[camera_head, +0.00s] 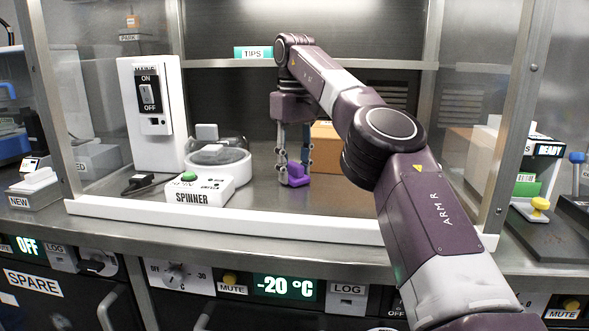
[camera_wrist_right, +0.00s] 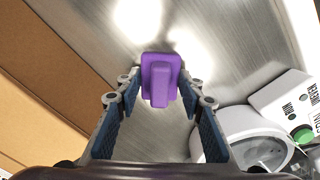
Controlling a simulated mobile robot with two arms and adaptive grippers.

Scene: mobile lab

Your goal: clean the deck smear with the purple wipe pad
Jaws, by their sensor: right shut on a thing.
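The purple wipe pad (camera_head: 297,179) is at the deck inside the hood, to the right of the spinner. My right gripper (camera_head: 293,172) reaches down from above and is shut on the pad. In the right wrist view the pad (camera_wrist_right: 160,72) sits between the two fingertips (camera_wrist_right: 161,92), with its raised grip toward me. I cannot tell whether the pad touches the deck (camera_head: 255,200). I cannot make out a smear; bright patches on the metal in the wrist view look like reflections. My left gripper is not in view.
The spinner (camera_head: 205,188) with its round lidded bowl (camera_head: 219,164) stands left of the pad. A cardboard box (camera_head: 325,150) stands behind it. A white switch box (camera_head: 152,115) is at the left. A white sill (camera_head: 230,222) edges the front. Deck between spinner and gripper is clear.

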